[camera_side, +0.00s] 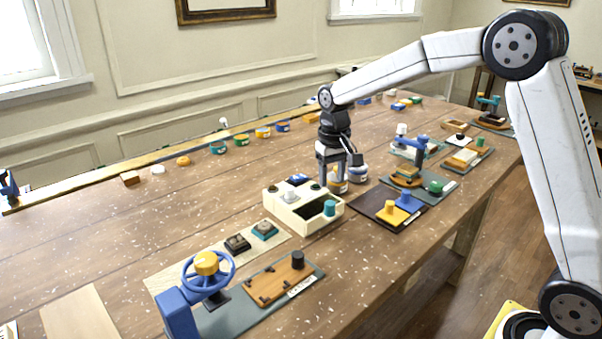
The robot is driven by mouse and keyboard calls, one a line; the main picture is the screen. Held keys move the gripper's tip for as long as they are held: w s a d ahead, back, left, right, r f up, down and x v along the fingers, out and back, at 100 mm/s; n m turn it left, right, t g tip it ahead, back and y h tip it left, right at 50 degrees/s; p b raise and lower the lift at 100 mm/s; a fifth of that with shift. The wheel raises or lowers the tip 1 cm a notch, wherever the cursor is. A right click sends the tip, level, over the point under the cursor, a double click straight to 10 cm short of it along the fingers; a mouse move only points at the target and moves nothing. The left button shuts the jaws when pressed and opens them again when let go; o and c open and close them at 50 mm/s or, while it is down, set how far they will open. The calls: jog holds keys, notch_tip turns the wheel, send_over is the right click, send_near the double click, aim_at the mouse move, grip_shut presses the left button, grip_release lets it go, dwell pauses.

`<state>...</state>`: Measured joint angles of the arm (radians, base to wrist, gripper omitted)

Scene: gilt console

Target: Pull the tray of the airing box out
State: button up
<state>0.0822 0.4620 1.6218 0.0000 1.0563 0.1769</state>
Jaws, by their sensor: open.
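A cream box (283,213) stands near the middle of the long table and looks like the airing box. Dark round parts and a white-and-blue piece show on its top. A dark recessed panel and a teal knob (330,208) are at its right side, and this looks like the tray with its handle. My gripper (338,172) points down just behind the box's back right, above the knob in the picture. Its fingers are apart with nothing seen held between them.
A dark board with yellow and blue blocks (393,214) lies right of the box. A blue handwheel (208,278) and a wooden board with a dark knob (280,280) are in front. Several coloured cups line the table's back.

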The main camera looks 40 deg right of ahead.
aim_at(330, 202)
jog(key=shift+f, duration=3.85)
grip_shut()
